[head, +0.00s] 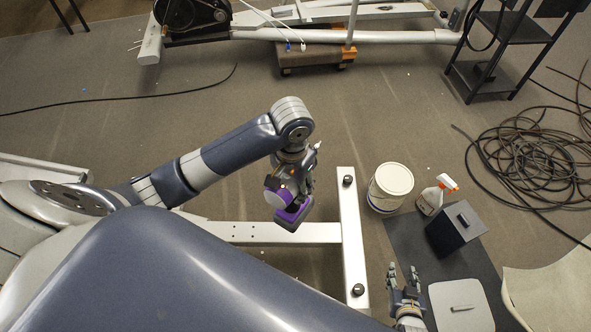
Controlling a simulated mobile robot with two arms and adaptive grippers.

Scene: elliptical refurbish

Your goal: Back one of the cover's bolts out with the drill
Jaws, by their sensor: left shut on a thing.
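My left gripper (300,165) is shut on a purple drill (292,212), held in the air over the white T-shaped frame (349,225). The gripper's fingers partly hide the drill. I cannot tell where the drill's bit points. My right gripper (402,272) is open and empty, low in the picture beside the dark mat, with its fingers pointing up the picture. The cover and its bolts cannot be made out for certain. Dark round fittings (348,180) sit at the ends of the frame's crossbar.
A white bucket (394,180), a spray bottle (434,196), a dark box (456,229) and a light grey square piece (461,308) stand on or near the dark mat (408,237). Coiled black cable (525,155) lies at right. Open carpet lies beyond the frame.

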